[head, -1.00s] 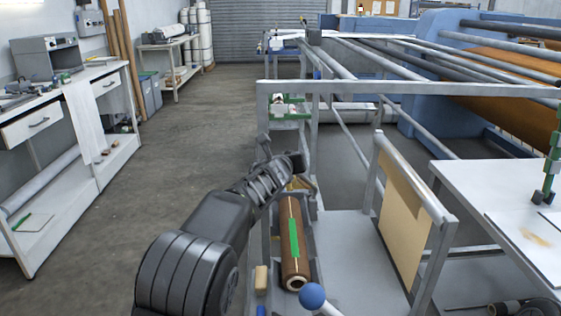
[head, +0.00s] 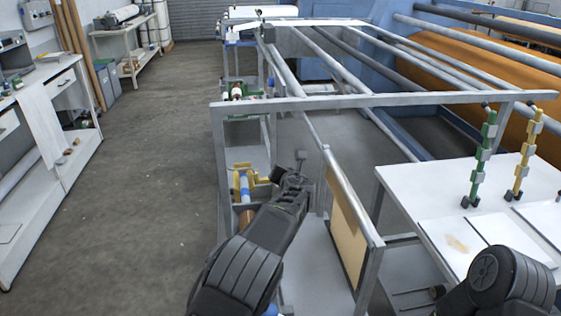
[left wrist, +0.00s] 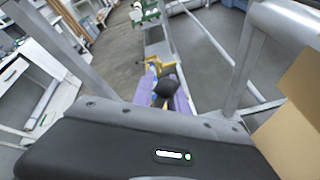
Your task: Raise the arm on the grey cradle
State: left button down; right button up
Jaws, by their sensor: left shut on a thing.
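The grey cradle (head: 233,218) stands on the left side of the metal frame in the head view. My left gripper (head: 297,178) is at the right of the yellow brackets. My right gripper is not in view.
A tan board (head: 348,235) leans at the right of the cradle. A white table (head: 400,190) with a green stand (head: 480,160) and a yellow stand (head: 524,155) is further right. A grey rail (head: 360,101) crosses beyond the cradle. The floor at left is clear.

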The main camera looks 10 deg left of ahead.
pick_arm(q)
jog(key=shift+w+d+f, duration=0.15)
jog(key=shift+d+f, duration=0.1)
jog(key=shift+d, duration=0.3)
jog(key=c, duration=1.5)
grip_release()
jog(key=b+v, duration=0.2)
jog(key=v, duration=0.5)
jog(key=shift+s+d+r, duration=0.1)
jog(key=shift+s+r, duration=0.05)
jog(key=shift+s, duration=0.2)
